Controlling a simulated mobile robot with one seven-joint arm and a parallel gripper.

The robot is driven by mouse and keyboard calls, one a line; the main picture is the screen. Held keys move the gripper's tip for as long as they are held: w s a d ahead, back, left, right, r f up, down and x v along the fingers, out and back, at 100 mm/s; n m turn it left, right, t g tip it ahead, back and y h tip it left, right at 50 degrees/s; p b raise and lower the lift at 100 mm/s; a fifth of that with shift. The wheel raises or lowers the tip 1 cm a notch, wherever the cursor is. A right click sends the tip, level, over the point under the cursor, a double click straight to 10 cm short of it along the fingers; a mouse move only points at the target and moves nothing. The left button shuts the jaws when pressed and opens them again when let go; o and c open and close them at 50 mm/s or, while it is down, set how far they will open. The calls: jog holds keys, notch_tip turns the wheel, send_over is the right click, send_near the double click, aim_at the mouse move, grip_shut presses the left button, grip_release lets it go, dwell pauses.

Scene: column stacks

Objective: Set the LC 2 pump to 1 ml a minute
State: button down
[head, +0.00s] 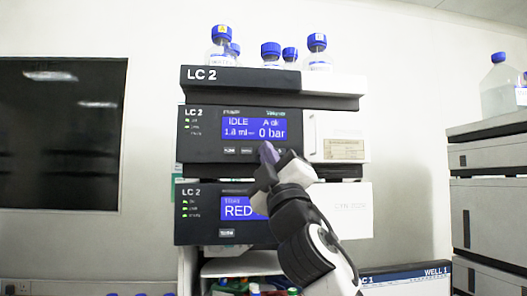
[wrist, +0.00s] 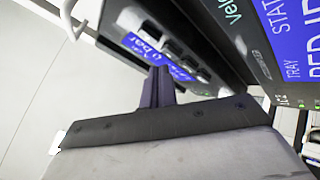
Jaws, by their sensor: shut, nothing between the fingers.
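The LC 2 pump module (head: 210,165) is the dark unit under the solvent tray. Its blue display (head: 254,126) reads IDLE, A ok, what looks like 1.8 ml, and 0 bar. A row of small buttons (head: 238,151) lies below the display; the right ones are hidden behind my gripper in the head view. The wrist view shows several of these dark buttons (wrist: 174,48) along the display edge. My gripper (head: 268,152) is shut and empty, its purple fingers (wrist: 157,88) close to the button row. I cannot tell whether the fingertips touch a button.
The lower LC 2 module (head: 208,230) has a display reading RED, partly hidden by my arm. Bottles with blue caps (head: 270,52) stand on the top tray (head: 250,77). Another grey stack (head: 490,165) stands at right, a monitor (head: 405,279) below.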

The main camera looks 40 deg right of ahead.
jog(key=shift+w+d, duration=0.2)
jog(key=shift+w, duration=0.1)
jog(key=shift+w+d+p, duration=0.2)
jog(key=shift+w+p, duration=0.1)
jog(key=shift+w, duration=0.05)
dwell(0.7)
jog(key=shift+s, duration=0.15)
jog(key=shift+s+a, duration=0.45)
jog(key=shift+s, duration=0.15)
jog(key=shift+s+a+b, duration=0.2)
jog(key=shift+s+a, duration=0.25)
jog(key=shift+s, duration=0.25)
jog(key=shift+s+a+b, duration=0.2)
jog(key=shift+s+a, duration=0.2)
jog(key=shift+s, duration=0.35)
jog(key=shift+s+a+b, duration=0.2)
jog(key=shift+s+a, duration=0.25)
jog(key=shift+s, duration=0.25)
dwell(1.2)
